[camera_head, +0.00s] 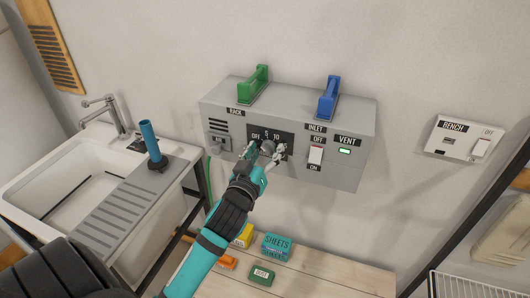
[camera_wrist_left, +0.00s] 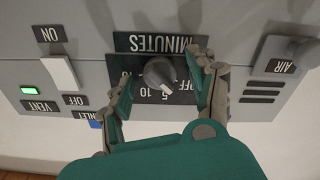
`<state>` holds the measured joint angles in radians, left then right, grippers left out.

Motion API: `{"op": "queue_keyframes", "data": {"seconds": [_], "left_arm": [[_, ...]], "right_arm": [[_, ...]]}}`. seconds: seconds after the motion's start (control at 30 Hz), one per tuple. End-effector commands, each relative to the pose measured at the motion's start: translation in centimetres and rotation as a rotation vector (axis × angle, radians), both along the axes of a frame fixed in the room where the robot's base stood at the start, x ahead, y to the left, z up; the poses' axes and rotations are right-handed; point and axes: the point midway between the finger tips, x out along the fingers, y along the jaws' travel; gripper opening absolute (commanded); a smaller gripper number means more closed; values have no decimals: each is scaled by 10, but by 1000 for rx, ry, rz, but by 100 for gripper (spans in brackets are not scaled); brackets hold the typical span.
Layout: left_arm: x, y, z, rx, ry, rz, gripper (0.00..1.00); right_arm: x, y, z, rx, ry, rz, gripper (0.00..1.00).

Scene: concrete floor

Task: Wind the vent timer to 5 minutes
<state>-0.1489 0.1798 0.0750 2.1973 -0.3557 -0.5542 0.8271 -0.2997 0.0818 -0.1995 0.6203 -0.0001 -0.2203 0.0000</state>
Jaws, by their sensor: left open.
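The vent timer is a dark round knob (camera_wrist_left: 158,72) on a black dial plate (camera_wrist_left: 150,90) marked MINUTES, with OFF, 5 and 10 legible. The wrist view is upside down. The knob's white mark points near the 5, toward the OFF side; I cannot tell its exact setting. My left gripper (camera_head: 265,153) is open at the grey vent box (camera_head: 225,112), its fingers on either side of the knob. In the wrist view a gap shows between the knob and each finger. In the head view the gripper partly hides the dial. My right gripper is not in view.
The box carries a green handle (camera_head: 254,85), a blue handle (camera_head: 328,98), an inlet switch (camera_head: 316,155) and a lit green VENT lamp (camera_head: 344,151). A sink (camera_head: 60,190) stands left. Below, a wooden top (camera_head: 330,283) holds small boxes, including SHEETS (camera_head: 276,245).

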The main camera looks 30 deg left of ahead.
Motion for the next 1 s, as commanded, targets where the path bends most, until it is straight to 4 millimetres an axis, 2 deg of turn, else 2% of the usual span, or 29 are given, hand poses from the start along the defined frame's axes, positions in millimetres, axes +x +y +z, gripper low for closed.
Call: {"op": "queue_keyframes", "data": {"seconds": [0.13, 0.23, 0.5, 0.7, 0.83, 1.0], "left_arm": [[-5, -1, -1, -1, 1, 0, 59], [-18, -4, -1, -1, 2, 0, 59], [-74, -17, -1, -3, 3, 2, 59], [-105, -25, -1, -2, 3, 1, 59], [-115, -27, -1, -1, 2, 1, 59], [-117, -28, 0, 0, -1, 0, 59]], "right_arm": [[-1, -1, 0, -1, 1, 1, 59], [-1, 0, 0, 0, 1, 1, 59], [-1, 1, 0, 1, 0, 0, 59], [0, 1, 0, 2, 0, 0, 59], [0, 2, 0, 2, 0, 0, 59], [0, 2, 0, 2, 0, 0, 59]]}}
